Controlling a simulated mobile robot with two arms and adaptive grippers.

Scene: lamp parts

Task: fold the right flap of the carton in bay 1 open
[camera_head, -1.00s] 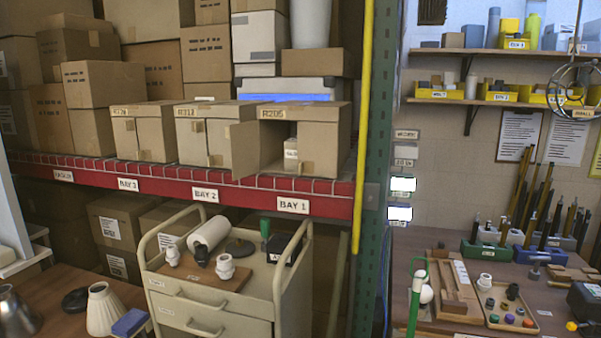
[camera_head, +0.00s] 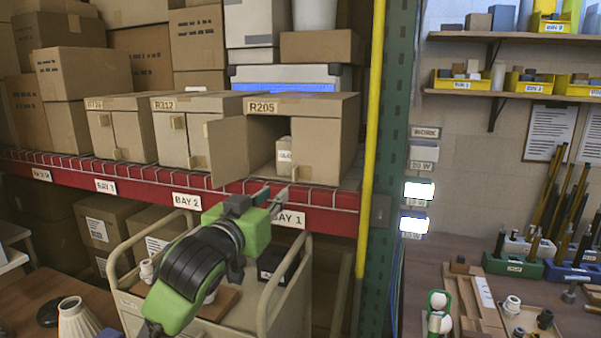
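The carton labelled R205 (camera_head: 335,128) stands on the shelf above the bay 1 label. Its left flap (camera_head: 228,153) is swung out toward me, leaving a dark opening. Its right flap (camera_head: 313,150) still covers the right part of the front, and a small box (camera_head: 284,155) shows inside beside it. A small tan tab (camera_head: 281,173) is low at the flap's inner edge. My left gripper (camera_head: 271,195) is below and in front of the carton, close to the shelf edge. Its fingers look apart and empty, apart from the flap. My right gripper is not in view.
The red shelf beam (camera_head: 330,221) with wire edging runs below the cartons. A yellow post (camera_head: 372,130) and green rack upright (camera_head: 394,170) stand right of the carton. Carton R312 (camera_head: 180,140) is close at left. A cart (camera_head: 270,305) is under my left arm.

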